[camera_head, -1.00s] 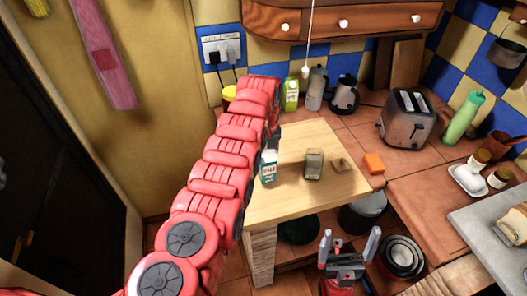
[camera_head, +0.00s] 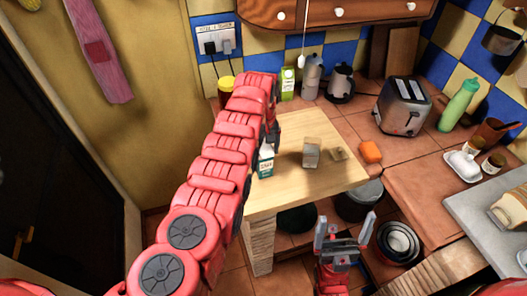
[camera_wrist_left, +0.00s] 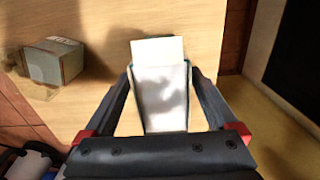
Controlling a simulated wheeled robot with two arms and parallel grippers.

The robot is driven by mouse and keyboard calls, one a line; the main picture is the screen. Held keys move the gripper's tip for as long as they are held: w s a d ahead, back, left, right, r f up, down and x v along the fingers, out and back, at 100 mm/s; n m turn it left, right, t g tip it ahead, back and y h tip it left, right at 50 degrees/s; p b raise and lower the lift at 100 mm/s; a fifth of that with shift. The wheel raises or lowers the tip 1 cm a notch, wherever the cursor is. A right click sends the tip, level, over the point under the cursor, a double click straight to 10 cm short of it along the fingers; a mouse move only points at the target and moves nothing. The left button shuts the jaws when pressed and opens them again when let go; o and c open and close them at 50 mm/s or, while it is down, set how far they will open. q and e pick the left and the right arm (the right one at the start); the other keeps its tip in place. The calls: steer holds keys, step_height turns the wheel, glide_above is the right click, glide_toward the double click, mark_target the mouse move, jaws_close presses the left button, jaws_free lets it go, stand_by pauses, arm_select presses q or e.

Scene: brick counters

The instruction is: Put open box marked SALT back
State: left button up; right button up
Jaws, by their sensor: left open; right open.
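The open SALT box (camera_head: 266,161), white and teal, stands near the left edge of the light wooden board (camera_head: 285,190). In the left wrist view the white box (camera_wrist_left: 162,95) shows with its flap up, between the two fingers of my left gripper (camera_wrist_left: 163,100), with a narrow gap on each side. The left fingers are open around the box. In the head view the left gripper is mostly hidden behind my red arm. My right gripper (camera_head: 343,238) is open and empty, low in front of the counter.
A small grey block (camera_head: 312,152) stands on the board, with a flat brown piece (camera_head: 339,154) beside it.

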arm_select(q)
step_height(320, 180, up, 10)
steer(key=b, duration=0.3)
steer(key=shift+f, duration=0.1)
steer(key=shift+r, duration=0.65)
